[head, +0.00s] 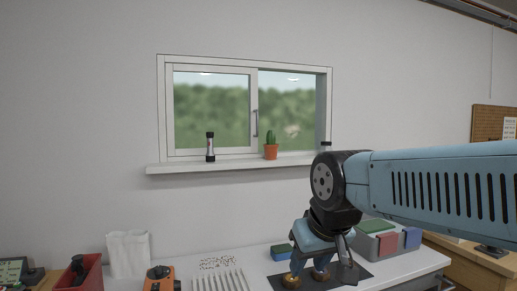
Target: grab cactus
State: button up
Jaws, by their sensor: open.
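The cactus (271,138) is small and green and stands upright in an orange pot (271,152). It is on the right part of the window sill (240,165), in front of the window. My gripper (308,277) hangs from my blue arm, pointing down over the workbench. It is open, below the sill and to the right of the cactus. I see nothing held between its fingers, though its far side is partly hidden. The cactus and its pot are in plain view.
A black and silver flashlight (210,147) stands on the sill left of the cactus. On the bench are a white paper bag (128,253), a red bin (80,273), an orange device (159,279) and a grey box (374,240). The sill between flashlight and cactus is clear.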

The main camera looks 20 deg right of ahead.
aim_at(270, 148)
jog(key=u, duration=0.05)
jog(key=i, duration=0.85)
jog(key=z, duration=0.4)
